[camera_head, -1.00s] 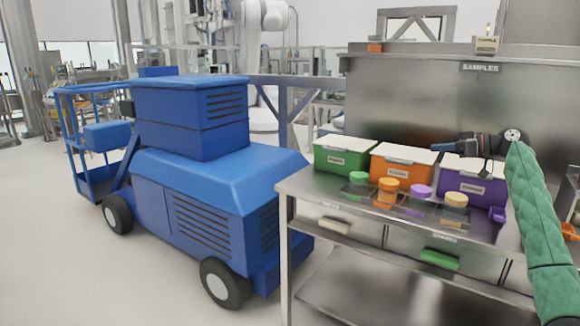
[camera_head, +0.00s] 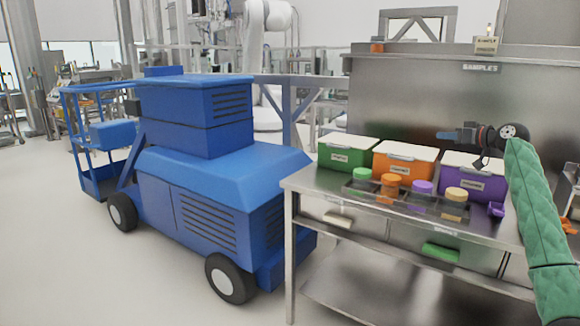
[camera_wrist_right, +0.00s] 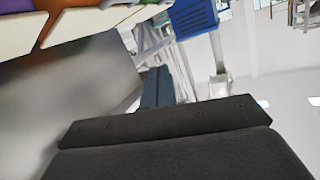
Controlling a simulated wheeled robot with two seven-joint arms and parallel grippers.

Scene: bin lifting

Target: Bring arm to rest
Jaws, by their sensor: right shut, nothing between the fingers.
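My right arm (camera_head: 540,220), in a green sleeve, comes in from the right in the head view. Its dark right gripper (camera_head: 442,135) points left, raised above the bins at the back of the bench. The gripper is shut and holds nothing. In the right wrist view its closed fingers (camera_wrist_right: 158,88) show past the dark gripper body. Green (camera_head: 340,158), orange (camera_head: 392,168) and purple (camera_head: 462,184) bins with white lids stand in a row on the metal bench. My left gripper is not in view.
Several small jars with coloured lids stand in front of the bins, such as an orange one (camera_head: 390,186). The metal bench (camera_head: 330,190) has a lower shelf. A blue wheeled vehicle (camera_head: 215,180) stands to the left. Pale floor (camera_head: 60,260) is clear at far left.

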